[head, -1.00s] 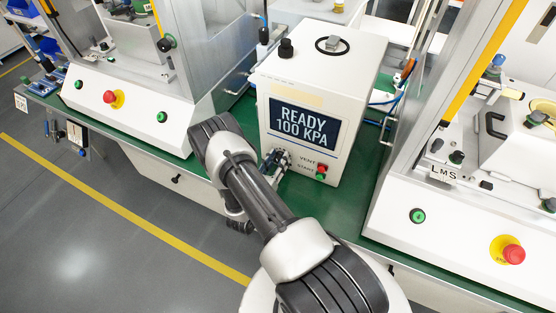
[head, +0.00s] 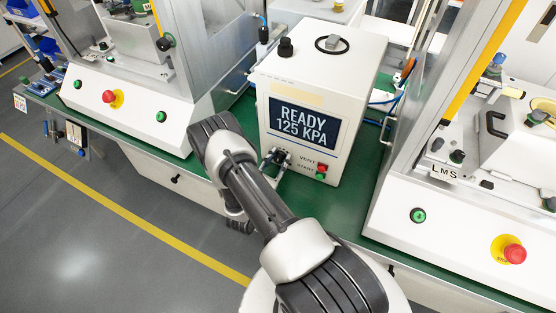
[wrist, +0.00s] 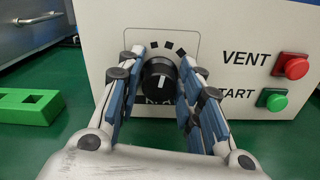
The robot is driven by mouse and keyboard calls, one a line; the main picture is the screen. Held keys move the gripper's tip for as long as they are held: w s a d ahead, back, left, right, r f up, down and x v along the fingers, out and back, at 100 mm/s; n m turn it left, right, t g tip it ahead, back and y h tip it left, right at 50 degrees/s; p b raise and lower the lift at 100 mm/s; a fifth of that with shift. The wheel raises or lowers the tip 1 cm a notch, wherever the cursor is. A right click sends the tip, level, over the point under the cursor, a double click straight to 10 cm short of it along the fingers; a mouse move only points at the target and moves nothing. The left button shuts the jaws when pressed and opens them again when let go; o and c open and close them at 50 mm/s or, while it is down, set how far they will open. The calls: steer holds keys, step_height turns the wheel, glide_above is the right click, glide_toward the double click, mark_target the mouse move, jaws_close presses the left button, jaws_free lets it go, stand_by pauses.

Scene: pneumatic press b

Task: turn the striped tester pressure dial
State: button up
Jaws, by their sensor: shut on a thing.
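The tester (head: 350,85) is a white box on the green bench, and its screen (head: 303,123) reads READY 125 KPA. Its pressure dial (wrist: 159,80) is a black knob with a white pointer line, with dark marks fanned above it, low on the front face. My gripper (wrist: 160,72) has its blue-padded fingers on both sides of the dial and is shut on it. In the head view my gripper (head: 276,158) reaches the lower left of the front face, and the dial is mostly hidden behind it.
The red VENT button (wrist: 291,66) and green START button (wrist: 272,99) sit right of the dial. A green block (wrist: 30,107) lies on the bench at left. White press stations (head: 130,100) flank the tester, with an emergency stop (head: 509,251) at right.

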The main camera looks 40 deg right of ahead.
steer(key=shift+m, duration=0.5)
steer(key=o, duration=1.1)
steer(key=shift+c, duration=0.2)
steer(key=shift+a, duration=0.1)
steer(key=v, duration=1.2)
